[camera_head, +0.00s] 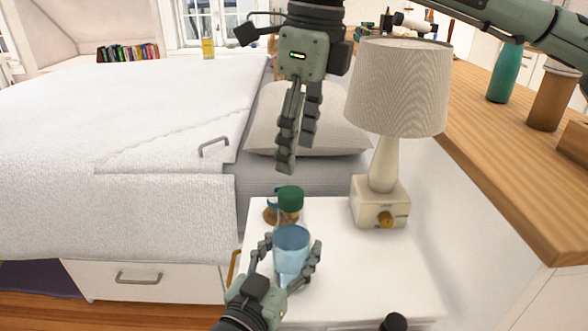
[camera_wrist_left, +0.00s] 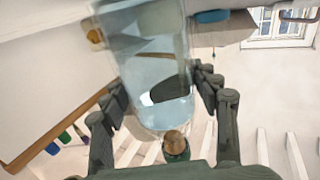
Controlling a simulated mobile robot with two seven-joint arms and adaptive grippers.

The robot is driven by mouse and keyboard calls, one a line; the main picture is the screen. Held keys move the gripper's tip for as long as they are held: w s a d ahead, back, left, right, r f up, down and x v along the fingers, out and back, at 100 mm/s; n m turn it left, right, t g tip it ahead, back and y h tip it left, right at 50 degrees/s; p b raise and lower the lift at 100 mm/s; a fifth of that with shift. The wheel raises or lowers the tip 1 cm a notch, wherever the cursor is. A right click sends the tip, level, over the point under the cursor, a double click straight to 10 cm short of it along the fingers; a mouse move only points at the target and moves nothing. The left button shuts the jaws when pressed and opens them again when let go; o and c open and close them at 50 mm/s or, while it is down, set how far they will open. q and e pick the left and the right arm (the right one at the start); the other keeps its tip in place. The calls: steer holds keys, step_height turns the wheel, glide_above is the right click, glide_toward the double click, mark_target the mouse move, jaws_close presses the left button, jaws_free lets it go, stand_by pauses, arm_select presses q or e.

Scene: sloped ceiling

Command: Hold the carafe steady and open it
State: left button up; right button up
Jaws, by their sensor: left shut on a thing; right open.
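The carafe is a clear blue glass vessel (camera_head: 291,252) standing upright on the white bedside table. My left gripper (camera_head: 286,262) is shut around its body from the near side, one finger on each side. The glass body (camera_wrist_left: 150,70) fills the middle of the left wrist view between the fingers (camera_wrist_left: 165,110). A green lid (camera_head: 291,197) shows above the glass body; a brown and green piece (camera_wrist_left: 175,146) shows at that end in the left wrist view. I cannot tell how firmly it sits. My right gripper (camera_head: 296,160) is open and empty, pointing down above the lid, apart from it.
A brown jar with a blue top (camera_head: 269,214) stands just behind the carafe. A lamp (camera_head: 381,192) stands to the right, close to my right gripper. A wooden counter (camera_head: 500,130) lies further right, the bed (camera_head: 110,120) left. The table front (camera_head: 350,290) is mostly clear.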

steer(key=shift+s+d+r, duration=0.1)
steer(key=shift+d+r, duration=0.05)
steer(key=shift+r, duration=1.25)
arm_select(q)
steer(key=o, duration=1.8)
